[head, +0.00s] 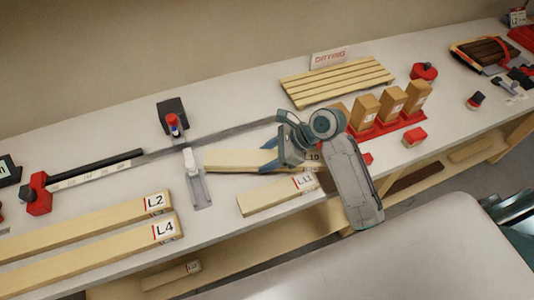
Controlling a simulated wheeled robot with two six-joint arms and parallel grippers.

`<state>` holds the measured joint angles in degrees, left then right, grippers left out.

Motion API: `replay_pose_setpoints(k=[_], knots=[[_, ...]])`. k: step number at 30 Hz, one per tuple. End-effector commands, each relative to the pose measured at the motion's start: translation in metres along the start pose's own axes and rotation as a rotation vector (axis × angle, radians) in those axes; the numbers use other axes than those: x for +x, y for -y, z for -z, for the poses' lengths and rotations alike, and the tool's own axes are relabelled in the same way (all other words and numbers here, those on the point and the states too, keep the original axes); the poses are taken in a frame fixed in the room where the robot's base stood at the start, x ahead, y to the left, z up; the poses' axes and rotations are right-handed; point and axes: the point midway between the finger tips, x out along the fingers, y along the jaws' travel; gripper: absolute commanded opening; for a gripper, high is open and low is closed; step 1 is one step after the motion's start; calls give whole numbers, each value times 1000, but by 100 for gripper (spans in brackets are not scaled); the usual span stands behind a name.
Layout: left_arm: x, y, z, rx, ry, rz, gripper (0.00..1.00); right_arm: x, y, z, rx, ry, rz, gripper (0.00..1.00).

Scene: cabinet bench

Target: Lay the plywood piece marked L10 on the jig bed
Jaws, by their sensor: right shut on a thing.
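The plywood piece marked L10 (235,160) is a pale board in the middle of the bench, its label showing just right of my gripper. My right gripper (286,158) is shut on this board, and its jaws and wrist cover part of it. The board's left end is close to a grey metal bracket with a white block (195,178). A long dark rail with a pale scale (95,169) runs behind. I cannot tell which surface is the jig bed, or whether the board rests on anything. My left gripper is not in view.
A board marked L11 (268,196) lies just in front of L10. Boards L2 (90,224) and L4 (105,248) lie at the front left. A slatted drying rack (337,80) and wooden blocks in a red holder (385,126) stand to the right.

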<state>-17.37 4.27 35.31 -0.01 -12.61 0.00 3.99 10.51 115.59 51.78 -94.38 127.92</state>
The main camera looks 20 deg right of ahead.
Motion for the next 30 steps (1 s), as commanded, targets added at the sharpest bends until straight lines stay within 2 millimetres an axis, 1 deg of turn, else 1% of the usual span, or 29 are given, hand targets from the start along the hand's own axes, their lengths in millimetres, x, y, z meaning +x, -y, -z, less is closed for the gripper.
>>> replay_pose_setpoints(k=[1, 3, 6, 10, 16, 22, 26, 27, 29, 30], knots=[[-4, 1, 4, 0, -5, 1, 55, 0, 10, -2, -1, 0, 0, 17], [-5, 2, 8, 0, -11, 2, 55, 2, 18, -2, -1, 1, 0, 17], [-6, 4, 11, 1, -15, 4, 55, 4, 24, -1, 0, 1, 0, 17], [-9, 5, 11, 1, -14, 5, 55, 10, 24, 5, 2, 1, -2, 17], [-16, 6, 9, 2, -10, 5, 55, 28, 24, 23, 2, 1, -1, 17], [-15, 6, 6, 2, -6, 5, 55, 29, 24, 24, -2, 1, 1, 17], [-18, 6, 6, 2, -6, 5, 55, 30, 24, 25, -1, 0, 0, 17], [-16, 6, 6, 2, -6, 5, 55, 30, 24, 26, -1, -1, 0, 58], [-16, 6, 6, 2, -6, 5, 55, 30, 24, 26, -1, 0, 0, 69], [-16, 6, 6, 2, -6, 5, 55, 30, 24, 26, -1, 0, 0, 72]])
